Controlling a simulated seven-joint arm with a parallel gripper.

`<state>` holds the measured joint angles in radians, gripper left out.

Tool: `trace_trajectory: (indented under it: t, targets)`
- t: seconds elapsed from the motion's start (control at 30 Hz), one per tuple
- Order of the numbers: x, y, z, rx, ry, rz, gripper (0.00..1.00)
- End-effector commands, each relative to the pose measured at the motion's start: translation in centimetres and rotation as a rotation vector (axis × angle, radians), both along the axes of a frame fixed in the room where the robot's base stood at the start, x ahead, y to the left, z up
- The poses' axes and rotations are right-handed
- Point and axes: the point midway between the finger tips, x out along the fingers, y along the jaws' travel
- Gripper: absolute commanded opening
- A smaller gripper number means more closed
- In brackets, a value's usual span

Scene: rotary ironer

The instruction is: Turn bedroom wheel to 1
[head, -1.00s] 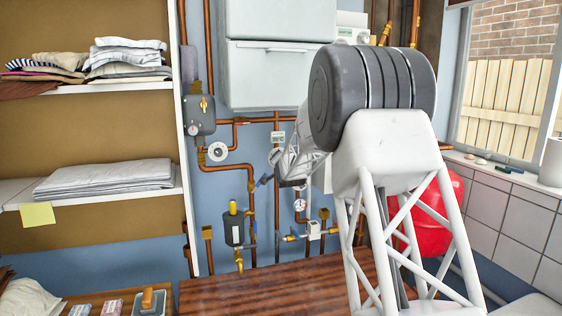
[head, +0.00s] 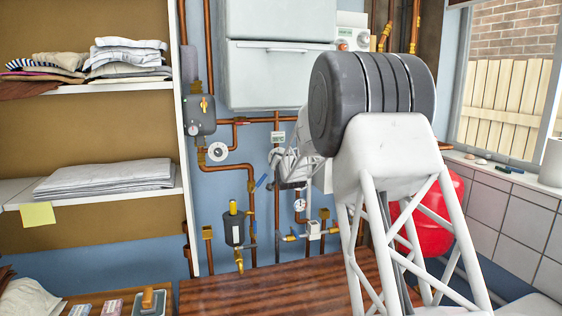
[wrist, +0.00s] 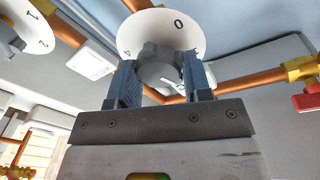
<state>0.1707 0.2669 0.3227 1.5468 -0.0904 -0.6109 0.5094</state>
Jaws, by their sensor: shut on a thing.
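In the wrist view a white wheel face (wrist: 140,28) with a grey hub (wrist: 160,70) sits at the top centre. I cannot read any room name on this wheel. In the head view my gripper (head: 284,163) is at the pipes on the back wall, partly behind my arm, and the wheel it holds cannot be made out there.
A second numbered wheel (wrist: 8,38) is at the left of the wrist view. Copper pipe (wrist: 245,80) with a red-handled valve (wrist: 306,102) runs at the right. In the head view a white dial (head: 217,152) is left of my gripper, and a wooden top (head: 260,290) lies below.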

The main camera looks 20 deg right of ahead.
Motion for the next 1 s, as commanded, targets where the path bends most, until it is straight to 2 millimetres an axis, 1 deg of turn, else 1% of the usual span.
trace_trajectory:
  t: [0.4, 0.6, 0.8, 1.0]
  targets:
    - [0.0, 0.04, -0.05, -0.39, 0.0, 0.0, 0.21]
    - [0.03, 0.06, -0.06, -0.546, -0.001, 0.0, 0.21]
    - [0.03, 0.06, -0.09, -0.646, 0.0, 0.0, 0.21]
    - [0.02, 0.08, -0.07, -0.691, 0.0, 0.0, 0.21]
